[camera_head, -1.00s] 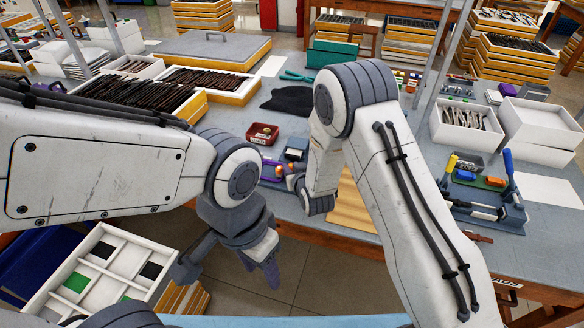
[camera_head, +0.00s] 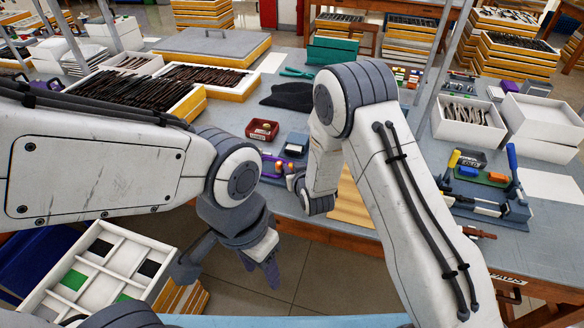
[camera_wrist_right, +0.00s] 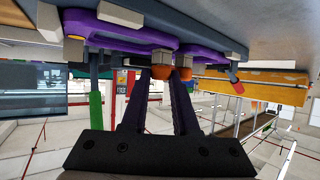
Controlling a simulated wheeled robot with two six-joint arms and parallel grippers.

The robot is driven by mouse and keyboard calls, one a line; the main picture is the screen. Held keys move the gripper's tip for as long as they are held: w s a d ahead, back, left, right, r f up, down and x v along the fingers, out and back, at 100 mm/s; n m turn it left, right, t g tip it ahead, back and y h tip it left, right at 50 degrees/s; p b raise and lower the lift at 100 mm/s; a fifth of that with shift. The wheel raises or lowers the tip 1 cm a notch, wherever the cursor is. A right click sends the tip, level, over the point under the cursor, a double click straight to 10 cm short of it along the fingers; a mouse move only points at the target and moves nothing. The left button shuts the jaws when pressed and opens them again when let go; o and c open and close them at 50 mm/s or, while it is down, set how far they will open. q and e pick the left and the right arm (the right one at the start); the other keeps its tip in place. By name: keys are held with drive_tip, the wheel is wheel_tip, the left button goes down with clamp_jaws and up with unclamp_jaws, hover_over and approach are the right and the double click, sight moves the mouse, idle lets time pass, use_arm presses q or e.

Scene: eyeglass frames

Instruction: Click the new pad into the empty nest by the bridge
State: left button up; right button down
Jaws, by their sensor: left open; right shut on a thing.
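The purple eyeglass frame (camera_head: 268,161) sits on a blue-grey fixture near the table's front edge; it also shows in the right wrist view (camera_wrist_right: 118,40). My right gripper (camera_wrist_right: 168,76) is shut, its dark fingers reaching the middle of the frame by the bridge. A small orange pad (camera_wrist_right: 159,71) shows at the fingertips. A second orange piece (camera_wrist_right: 184,74) shows just beside it, below a grey block. Whether the held pad touches its nest cannot be told. In the head view my right arm partly hides this area. My left gripper (camera_head: 260,270) is open and empty, in front of the table.
A red tray (camera_head: 262,131) stands behind the fixture. A green-handled tool (camera_wrist_right: 97,112) and a red-tipped one (camera_wrist_right: 236,86) flank the fingers in the wrist view. A white box of parts (camera_head: 470,122) and a blue lever fixture (camera_head: 513,212) stand at right. A compartment tray (camera_head: 75,262) is at lower left.

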drive_tip(key=c, duration=0.6)
unclamp_jaws()
drive_tip(key=shift+s+r, duration=0.1)
drive_tip(key=shift+s, duration=0.05)
drive_tip(key=shift+s+r, duration=0.25)
drive_tip(key=shift+s, duration=0.15)
drive_tip(key=shift+p+v, duration=0.8)
drive_tip(key=shift+v, duration=2.1)
drive_tip(key=shift+d, duration=0.1)
